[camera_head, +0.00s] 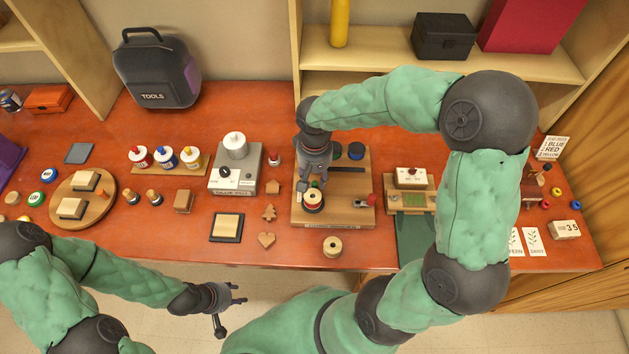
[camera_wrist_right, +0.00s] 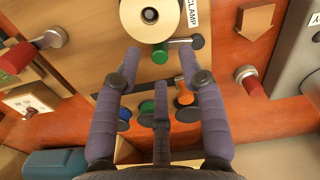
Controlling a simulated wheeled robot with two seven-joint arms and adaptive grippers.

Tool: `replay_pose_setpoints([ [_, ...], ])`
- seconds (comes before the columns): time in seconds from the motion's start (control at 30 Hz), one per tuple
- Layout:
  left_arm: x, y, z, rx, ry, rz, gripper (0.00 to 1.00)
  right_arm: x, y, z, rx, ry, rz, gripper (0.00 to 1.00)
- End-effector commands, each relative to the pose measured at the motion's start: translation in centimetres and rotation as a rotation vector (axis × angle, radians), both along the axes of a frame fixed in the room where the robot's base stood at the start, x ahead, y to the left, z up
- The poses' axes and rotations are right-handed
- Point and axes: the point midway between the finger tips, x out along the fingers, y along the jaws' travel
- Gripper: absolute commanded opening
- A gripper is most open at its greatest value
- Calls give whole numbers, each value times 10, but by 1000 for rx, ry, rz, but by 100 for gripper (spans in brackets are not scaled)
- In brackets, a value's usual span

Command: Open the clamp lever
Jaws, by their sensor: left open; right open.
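A wooden clamp board (camera_head: 338,216) lies on the red bench and carries a spool (camera_head: 313,201). The right wrist view shows a CLAMP label (camera_wrist_right: 192,12) beside the spool. Near it is a small metal lever (camera_wrist_right: 180,41) with a green knob (camera_wrist_right: 160,53), partly between my fingertips. A red-knobbed lever (camera_head: 368,202) is on the board's right side. My right gripper (camera_head: 314,181) is open just behind the spool, pointing down. In the wrist view its fingers (camera_wrist_right: 160,60) straddle the green knob without visible contact. My left gripper (camera_head: 236,297) is open and empty, off the bench's front edge.
A grey machine with a dial (camera_head: 233,180) stands left of the board. A small wooden unit (camera_head: 410,200) stands to the right. A loose spool (camera_head: 332,246) and wooden shapes (camera_head: 266,240) lie near the front edge. My right arm covers part of the bench's right side.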

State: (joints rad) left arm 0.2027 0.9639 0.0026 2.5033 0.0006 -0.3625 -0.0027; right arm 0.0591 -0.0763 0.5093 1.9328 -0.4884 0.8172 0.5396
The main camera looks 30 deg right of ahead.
Motion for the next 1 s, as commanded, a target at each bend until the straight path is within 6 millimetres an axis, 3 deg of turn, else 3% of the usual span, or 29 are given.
replay_pose_setpoints([
  [0.2, 0, 0, -5, 0, 0, 0, 43, 0, 0, -23, 0, 1, 1, 41],
  [0.57, 0, 0, -6, 0, 0, 0, 43, 0, 0, -26, 0, -1, 1, 41],
  [0.7, 0, 0, -6, 0, 0, 0, 43, 0, 0, -26, 0, -1, 1, 4],
  [0.73, 0, 0, -6, 0, 0, 0, 43, 0, 0, -26, 0, -1, 1, 0],
  [1.0, 0, 0, -5, 0, 0, 0, 43, 1, 0, -26, 0, -1, 8, 0],
])
